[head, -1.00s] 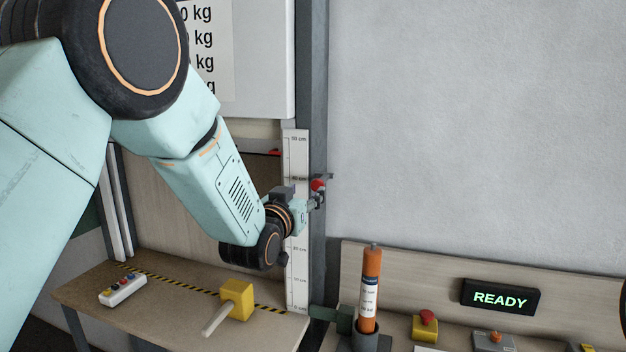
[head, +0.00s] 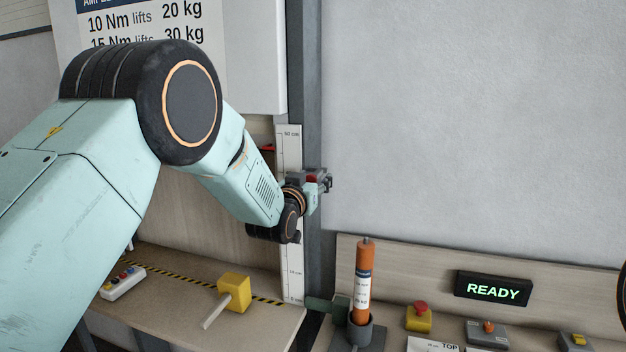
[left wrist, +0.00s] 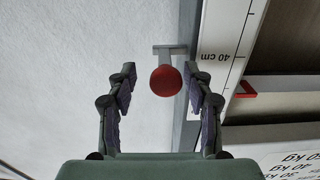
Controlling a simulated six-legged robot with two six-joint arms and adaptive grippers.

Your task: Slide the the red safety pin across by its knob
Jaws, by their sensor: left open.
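The red knob (left wrist: 166,81) of the safety pin shows in the left wrist view, just beyond and between my open fingertips, nearer the right finger. A grey bar (left wrist: 170,50) shows behind the knob, beside the grey post. My left gripper (left wrist: 160,88) is open, with nothing between its pads. In the head view my left gripper (head: 326,182) is at the grey post, and a bit of the red knob (head: 312,178) shows by it, mostly hidden. I cannot tell whether the fingers touch the knob.
A white height scale (head: 290,255) runs along the grey post (head: 312,230). A yellow block with a handle (head: 235,291) and a button box (head: 122,284) are on the left bench. An orange cylinder (head: 363,270) and the READY sign (head: 493,288) are at the lower right.

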